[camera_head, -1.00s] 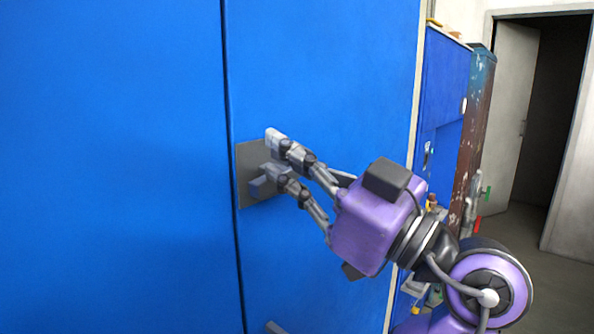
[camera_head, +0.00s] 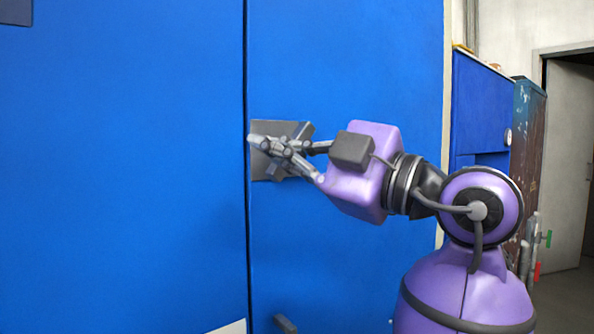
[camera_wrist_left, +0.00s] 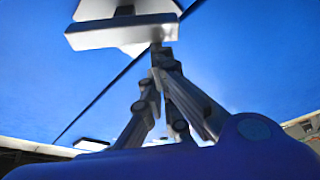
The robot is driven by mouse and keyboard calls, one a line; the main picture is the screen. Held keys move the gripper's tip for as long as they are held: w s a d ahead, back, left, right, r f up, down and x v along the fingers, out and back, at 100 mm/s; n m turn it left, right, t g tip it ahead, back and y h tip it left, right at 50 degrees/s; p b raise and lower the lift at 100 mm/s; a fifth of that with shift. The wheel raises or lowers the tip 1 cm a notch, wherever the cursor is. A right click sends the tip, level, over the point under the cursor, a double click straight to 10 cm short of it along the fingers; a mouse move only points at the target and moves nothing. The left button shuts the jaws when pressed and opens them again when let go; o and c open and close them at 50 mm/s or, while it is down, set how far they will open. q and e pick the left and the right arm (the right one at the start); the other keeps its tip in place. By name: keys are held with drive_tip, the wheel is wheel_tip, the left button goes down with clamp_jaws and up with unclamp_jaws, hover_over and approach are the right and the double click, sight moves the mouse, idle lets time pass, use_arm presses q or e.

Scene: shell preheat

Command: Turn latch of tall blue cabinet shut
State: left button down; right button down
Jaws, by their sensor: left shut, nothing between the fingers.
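The tall blue cabinet (camera_head: 345,60) fills most of the head view, with a dark vertical seam between its two doors. The latch (camera_head: 262,172) is a grey plate on the right door beside this seam, its handle partly hidden behind my fingers. My left gripper (camera_head: 254,142) is in front of the plate, fingers together and empty, pointing left. In the left wrist view the fingertips (camera_wrist_left: 158,48) meet just under a pale latch part (camera_wrist_left: 115,33); I cannot tell whether they touch it. My right gripper is not in view.
A second grey handle (camera_head: 285,323) sits low on the same door. A smaller blue cabinet (camera_head: 480,110) and a worn brown-and-teal locker (camera_head: 527,150) stand to the right, with a doorway behind.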

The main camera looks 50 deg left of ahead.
sight(283, 172)
use_arm(q)
drive_tip(key=shift+w+f+n+g+h+b, duration=0.2)
drive_tip(key=shift+f+n+h+b, duration=0.4)
drive_tip(key=shift+n+b, duration=0.95)
drive_tip(key=shift+w+f+n+g+h+b, duration=0.1)
drive_tip(key=shift+w+f+n+h+b, duration=0.2)
drive_tip(key=shift+f+n+b, duration=0.9)
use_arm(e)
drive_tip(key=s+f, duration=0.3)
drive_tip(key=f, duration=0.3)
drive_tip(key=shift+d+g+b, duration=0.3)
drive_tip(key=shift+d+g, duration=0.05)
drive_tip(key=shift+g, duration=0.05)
use_arm(q)
drive_tip(key=shift+r+n, duration=0.25)
drive_tip(key=shift+r, duration=0.05)
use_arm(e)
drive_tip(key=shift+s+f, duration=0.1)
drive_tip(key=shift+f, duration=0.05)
use_arm(q)
drive_tip(key=shift+a, duration=0.1)
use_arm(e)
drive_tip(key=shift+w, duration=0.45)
